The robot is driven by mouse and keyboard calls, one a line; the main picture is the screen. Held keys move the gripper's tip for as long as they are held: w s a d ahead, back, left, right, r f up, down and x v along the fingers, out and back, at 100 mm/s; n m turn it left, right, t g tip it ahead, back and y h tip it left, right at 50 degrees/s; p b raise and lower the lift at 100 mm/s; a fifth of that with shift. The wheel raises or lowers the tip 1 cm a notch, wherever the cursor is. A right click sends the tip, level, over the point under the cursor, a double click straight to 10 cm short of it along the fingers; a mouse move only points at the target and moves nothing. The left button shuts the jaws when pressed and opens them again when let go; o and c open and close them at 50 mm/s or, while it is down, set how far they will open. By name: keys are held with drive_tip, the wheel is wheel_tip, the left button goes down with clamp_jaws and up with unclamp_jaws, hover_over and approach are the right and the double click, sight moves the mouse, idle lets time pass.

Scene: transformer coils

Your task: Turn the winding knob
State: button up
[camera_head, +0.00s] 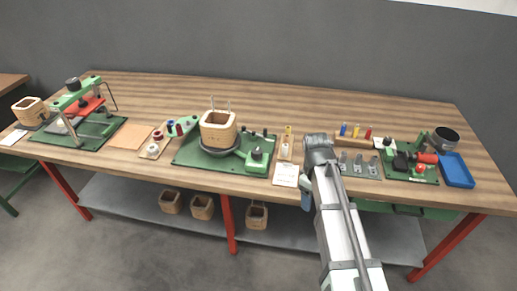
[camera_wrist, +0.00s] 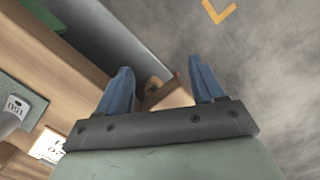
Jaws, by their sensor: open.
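The winding station is a green board (camera_head: 190,158) at the middle of the bench. It carries a wooden coil former (camera_head: 218,130) on a dark round turntable (camera_head: 222,151). A green block with a small dark knob (camera_head: 257,154) stands at its front right; I cannot tell for sure that this is the winding knob. My gripper (camera_head: 306,202) is at the front edge of the bench, right of the board and apart from it. In the wrist view my gripper (camera_wrist: 159,67) has its blue fingers spread with nothing held, pointing down past the bench edge. No knob shows there.
A white card (camera_head: 286,174) lies between the board and my arm. A green and red press (camera_head: 85,108) stands at left. Terminal racks (camera_head: 358,166), a machine with a red part (camera_head: 425,158) and a blue tray (camera_head: 456,170) are at right. The bench's back strip is clear.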

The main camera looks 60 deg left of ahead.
drive_tip(key=s+a+r+n+y, duration=0.1)
drive_tip(key=s+a+r, duration=0.2)
drive_tip(key=a+r, duration=0.9)
approach(257, 151)
drive_tip(key=shift+y, duration=0.4)
drive_tip(key=f, duration=0.9)
drive_tip(key=shift+w+d, duration=0.1)
drive_tip(key=shift+d, duration=0.25)
drive_tip(key=c, duration=1.1)
